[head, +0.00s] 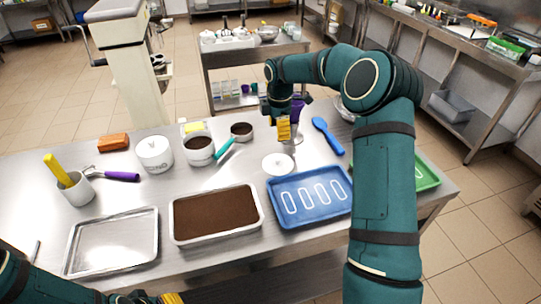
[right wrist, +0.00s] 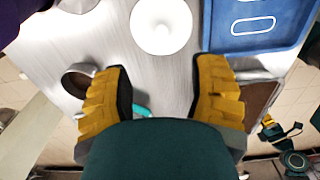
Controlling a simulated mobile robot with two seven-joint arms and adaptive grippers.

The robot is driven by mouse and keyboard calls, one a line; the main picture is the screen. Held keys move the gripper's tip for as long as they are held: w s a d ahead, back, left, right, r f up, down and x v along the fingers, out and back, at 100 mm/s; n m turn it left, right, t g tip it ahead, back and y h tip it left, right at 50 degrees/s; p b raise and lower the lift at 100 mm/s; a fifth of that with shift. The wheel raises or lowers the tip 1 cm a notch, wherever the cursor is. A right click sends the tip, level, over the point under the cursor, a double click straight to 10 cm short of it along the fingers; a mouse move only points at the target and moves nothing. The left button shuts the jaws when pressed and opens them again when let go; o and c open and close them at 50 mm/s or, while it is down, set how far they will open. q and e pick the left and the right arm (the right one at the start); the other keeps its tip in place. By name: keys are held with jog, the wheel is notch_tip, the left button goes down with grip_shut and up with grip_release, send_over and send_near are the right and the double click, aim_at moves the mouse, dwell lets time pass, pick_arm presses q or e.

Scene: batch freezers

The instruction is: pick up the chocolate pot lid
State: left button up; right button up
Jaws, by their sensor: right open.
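The chocolate pot lid (head: 278,164) is a round white lid with a small knob. My right gripper (head: 284,130) is open and empty, above the table and behind the lid in the head view. In the right wrist view its yellow fingers (right wrist: 165,72) are spread wide, with the lid beyond their tips. The open white pot (head: 199,160) holds dark brown contents. My left gripper (head: 170,298) barely shows at the bottom edge.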

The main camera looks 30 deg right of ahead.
aim_at(278, 159)
jog(key=f, duration=0.8)
jog(key=shift+s+f+b, duration=0.25)
jog(key=shift+b, duration=0.1)
jog(key=f, duration=0.5)
jog(key=shift+w, duration=0.2)
jog(key=c, duration=1)
